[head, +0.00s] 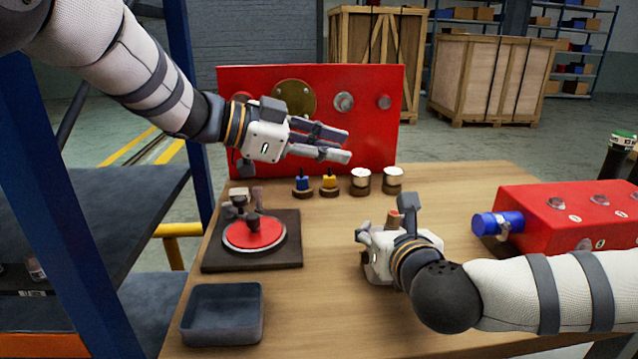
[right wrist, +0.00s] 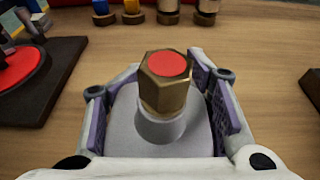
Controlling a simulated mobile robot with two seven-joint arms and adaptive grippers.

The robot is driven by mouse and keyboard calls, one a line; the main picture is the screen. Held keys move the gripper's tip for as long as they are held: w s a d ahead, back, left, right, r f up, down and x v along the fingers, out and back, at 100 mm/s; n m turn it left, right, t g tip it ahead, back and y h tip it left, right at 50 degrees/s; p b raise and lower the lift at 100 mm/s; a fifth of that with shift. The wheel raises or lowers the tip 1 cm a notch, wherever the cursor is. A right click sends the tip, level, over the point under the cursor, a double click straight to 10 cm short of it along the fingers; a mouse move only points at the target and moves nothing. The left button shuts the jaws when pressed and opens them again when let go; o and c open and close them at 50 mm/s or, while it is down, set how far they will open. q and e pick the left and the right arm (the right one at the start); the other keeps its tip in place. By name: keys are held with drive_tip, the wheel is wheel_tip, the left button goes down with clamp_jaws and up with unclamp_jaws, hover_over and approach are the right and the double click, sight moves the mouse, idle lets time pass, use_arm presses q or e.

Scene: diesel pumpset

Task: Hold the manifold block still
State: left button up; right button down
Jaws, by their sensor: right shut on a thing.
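The red block (head: 575,215), likely the manifold block, lies at the right of the table. It has a blue cylindrical cap (head: 497,224) on its left end and several round fittings on top. My right gripper (head: 376,243) is low over the middle of the table, left of the block and apart from it. It is shut on a brass hex fitting with a red top (right wrist: 166,80), which stands upright between the fingers and also shows in the head view (head: 393,218). My left gripper (head: 347,147) is open and empty, in front of the red upright panel (head: 372,115).
Small stands with a blue plug (head: 302,184), a yellow plug (head: 329,182) and two white-topped pieces (head: 361,178) line the back. A dark plate (head: 222,262) with a red disc (head: 254,233) and an empty grey tray (head: 222,318) are at left. The front middle is clear.

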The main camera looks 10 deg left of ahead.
sight(395, 213)
use_arm(q)
drive_tip(key=s+f+g+h, duration=0.1)
drive_tip(key=s+f+g, duration=0.2)
drive_tip(key=s+g, duration=0.3)
drive_tip(key=shift+t, duration=0.6)
drive_tip(key=x, duration=0.3)
drive_tip(key=s+x, duration=0.1)
drive_tip(key=x, duration=0.7)
drive_tip(key=shift+s+d, duration=0.2)
drive_tip(key=shift+d, duration=0.2)
clamp_jaws()
drive_tip(key=shift+o, duration=1.1)
unclamp_jaws()
